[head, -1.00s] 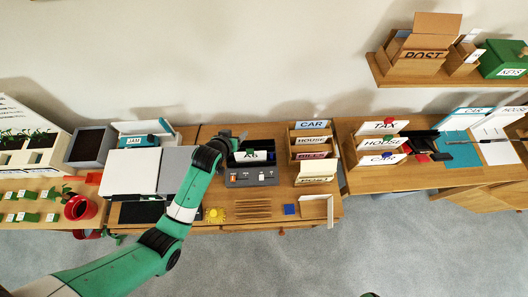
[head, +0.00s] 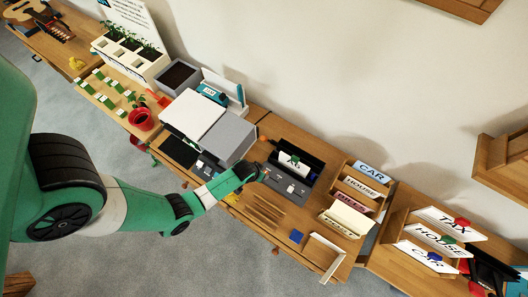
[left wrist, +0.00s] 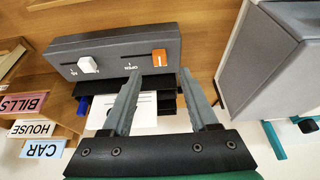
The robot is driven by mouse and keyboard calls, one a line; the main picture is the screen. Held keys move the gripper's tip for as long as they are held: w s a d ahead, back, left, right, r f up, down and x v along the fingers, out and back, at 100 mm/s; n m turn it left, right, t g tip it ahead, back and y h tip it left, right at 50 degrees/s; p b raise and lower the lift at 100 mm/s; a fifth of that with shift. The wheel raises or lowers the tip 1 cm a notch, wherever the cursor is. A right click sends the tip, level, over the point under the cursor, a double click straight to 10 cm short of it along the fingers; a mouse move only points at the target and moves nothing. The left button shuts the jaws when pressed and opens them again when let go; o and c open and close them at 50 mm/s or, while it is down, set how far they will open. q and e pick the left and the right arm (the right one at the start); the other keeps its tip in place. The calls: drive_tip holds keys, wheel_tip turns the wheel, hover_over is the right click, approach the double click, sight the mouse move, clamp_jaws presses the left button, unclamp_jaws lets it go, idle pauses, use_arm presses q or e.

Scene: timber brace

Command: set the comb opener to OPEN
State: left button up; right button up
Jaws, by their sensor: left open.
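The comb opener is a dark grey box (left wrist: 110,43) on the wooden desk; it also shows in the head view (head: 287,184). In the left wrist view its orange slider (left wrist: 158,57) sits at the right end of a slot, with the word OPEN printed below the slot's left part. A white slider (left wrist: 88,65) sits in another slot farther left. My left gripper (left wrist: 160,74) is open, its two fingertips apart just in front of the orange slider, one to each side. I cannot tell whether they touch the box. In the head view my left gripper (head: 262,172) is at the box's left end.
A white card (head: 292,160) stands in the black tray behind the panel. A grey box (head: 230,138) stands close on the left, and label racks (head: 357,190) on the right. Brown strips (head: 266,210) and a blue block (head: 296,236) lie in front.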

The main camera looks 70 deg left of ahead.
use_arm(q)
drive_tip(key=b+x, duration=0.3)
drive_tip(key=x, duration=0.2)
drive_tip(key=shift+w+f, duration=0.15)
drive_tip(key=shift+f, duration=0.25)
drive_tip(key=shift+w+a+f+b, duration=0.2)
drive_tip(key=shift+w+f+b, duration=0.1)
drive_tip(key=shift+f, duration=0.3)
use_arm(e)
wheel_tip(320, 180, down, 5)
drive_tip(key=shift+f, duration=0.1)
use_arm(q)
clamp_jaws()
